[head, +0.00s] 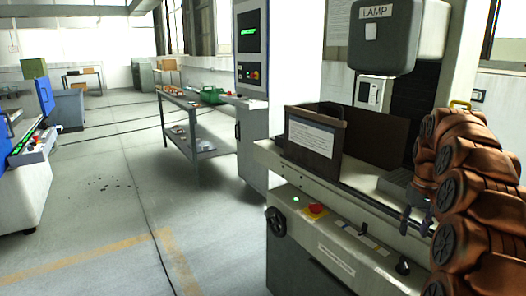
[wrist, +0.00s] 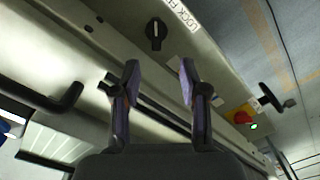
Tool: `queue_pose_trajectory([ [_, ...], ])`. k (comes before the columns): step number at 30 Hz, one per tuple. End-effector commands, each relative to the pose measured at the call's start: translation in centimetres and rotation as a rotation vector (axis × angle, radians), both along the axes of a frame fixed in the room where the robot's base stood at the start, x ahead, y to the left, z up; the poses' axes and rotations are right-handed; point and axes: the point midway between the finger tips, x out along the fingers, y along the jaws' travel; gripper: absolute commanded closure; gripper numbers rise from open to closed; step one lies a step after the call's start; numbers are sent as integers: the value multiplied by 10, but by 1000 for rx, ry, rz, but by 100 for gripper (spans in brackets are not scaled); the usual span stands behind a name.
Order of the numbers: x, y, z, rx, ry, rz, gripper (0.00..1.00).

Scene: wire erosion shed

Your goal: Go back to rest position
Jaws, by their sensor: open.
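My gripper (wrist: 160,85) shows in the wrist view with its two fingers apart and nothing between them. Behind the fingers is the machine's pale front panel (wrist: 205,50) with a black rotary knob (wrist: 155,32). In the head view my gripper (head: 418,208) is small and partly hidden by my orange-brown arm at the right. It is in front of the machine bed, close to the front edge. I cannot tell how far it is from the panel.
The machine (head: 330,225) carries a brown open-topped guard (head: 313,140), a red emergency button (head: 315,210) and a handwheel (head: 276,222). A grey lamp housing (head: 395,38) hangs above. A workbench (head: 195,120) stands behind. The floor (head: 110,200) at left is mostly clear.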

Motion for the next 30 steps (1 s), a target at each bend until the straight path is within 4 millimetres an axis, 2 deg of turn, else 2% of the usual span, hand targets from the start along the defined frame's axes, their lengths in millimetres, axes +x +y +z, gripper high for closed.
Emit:
queue_pose_trajectory([
  [8, -23, 43, 8, 14, 13, 52, 56],
  [14, -55, 88, 9, 28, 32, 106, 56],
  [21, -109, 140, 6, 35, 63, 164, 56],
  [30, -190, 190, -10, 36, 110, 212, 56],
])
